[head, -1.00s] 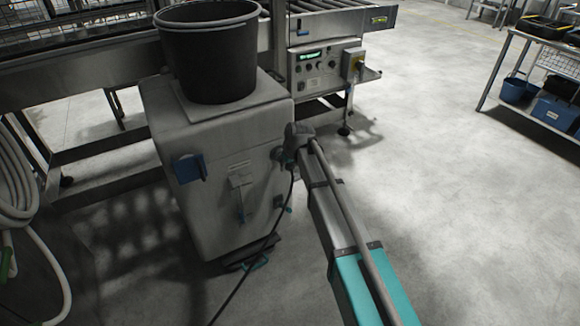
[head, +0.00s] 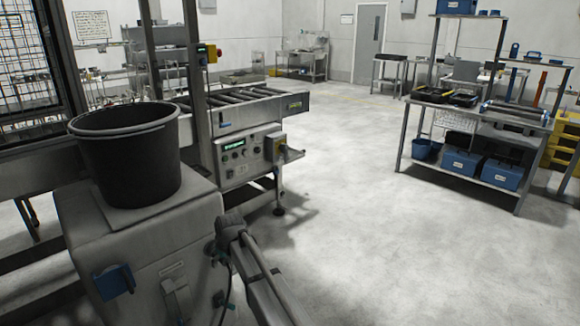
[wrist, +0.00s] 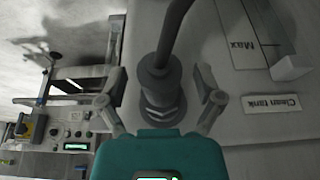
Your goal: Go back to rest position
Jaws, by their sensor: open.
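My gripper (wrist: 162,100) is open in the wrist view, with its two dark fingers apart. A grey cylindrical fitting with a dark curved pipe (wrist: 160,82) shows between the fingers, with visible gaps on both sides; whether it lies at the same depth cannot be told. Behind it is the pale tank (wrist: 262,125) with labels reading "Max" and "Clean tank". In the head view my arm comes from the bottom edge to the right side of this tank (head: 195,215). My fingers cannot be made out there.
A black bucket (head: 125,165) stands on the tank. A roller conveyor (head: 245,105) and a control panel (head: 245,150) are behind it. A metal workbench (head: 480,112) with blue bins stands at the right. The floor (head: 360,215) between them is open.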

